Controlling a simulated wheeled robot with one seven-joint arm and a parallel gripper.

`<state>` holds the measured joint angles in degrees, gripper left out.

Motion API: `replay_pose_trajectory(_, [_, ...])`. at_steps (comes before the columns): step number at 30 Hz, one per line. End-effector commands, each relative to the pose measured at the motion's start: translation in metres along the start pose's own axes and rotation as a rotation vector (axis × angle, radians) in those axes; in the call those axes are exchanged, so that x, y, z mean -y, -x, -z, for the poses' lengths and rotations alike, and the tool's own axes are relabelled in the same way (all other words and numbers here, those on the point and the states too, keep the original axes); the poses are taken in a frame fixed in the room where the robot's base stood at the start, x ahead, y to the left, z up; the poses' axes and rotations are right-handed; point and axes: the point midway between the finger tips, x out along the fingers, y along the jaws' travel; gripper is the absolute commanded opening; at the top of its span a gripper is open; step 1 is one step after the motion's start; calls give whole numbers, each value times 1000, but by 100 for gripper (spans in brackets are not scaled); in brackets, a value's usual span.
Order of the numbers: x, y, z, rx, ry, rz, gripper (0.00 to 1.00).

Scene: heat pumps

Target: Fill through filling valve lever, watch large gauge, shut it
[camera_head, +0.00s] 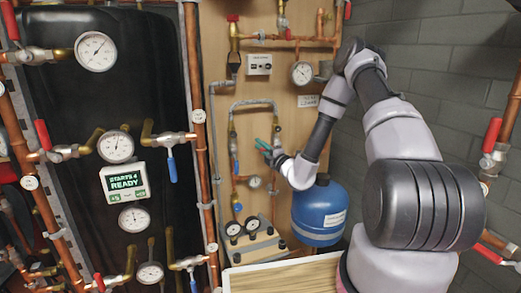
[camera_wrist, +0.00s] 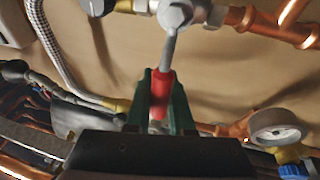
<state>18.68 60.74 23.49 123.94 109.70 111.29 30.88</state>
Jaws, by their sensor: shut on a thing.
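My gripper (camera_head: 265,147) is at the wooden board, at the right leg of a braided hose loop. In the wrist view my gripper (camera_wrist: 162,82) has its green fingers shut around a red lever handle (camera_wrist: 163,88). The lever's grey stem runs up to a metal valve (camera_wrist: 176,14) on a copper pipe. In the head view the lever is hidden by the fingers. A round white gauge (camera_head: 302,73) sits higher on the board, right of centre; its needle is too small to read. A smaller gauge (camera_head: 254,182) sits below my gripper.
A blue tank (camera_head: 320,210) stands below my forearm. A black unit (camera_head: 95,110) at left carries several gauges and levers. A grey block wall (camera_head: 430,60) is at right.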

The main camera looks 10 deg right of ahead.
Motion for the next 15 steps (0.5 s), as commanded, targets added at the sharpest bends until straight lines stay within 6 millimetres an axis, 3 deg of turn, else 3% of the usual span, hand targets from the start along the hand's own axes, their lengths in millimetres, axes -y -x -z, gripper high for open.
replay_pose_trajectory(15, [-4,0,-1,12,-46,-12,0])
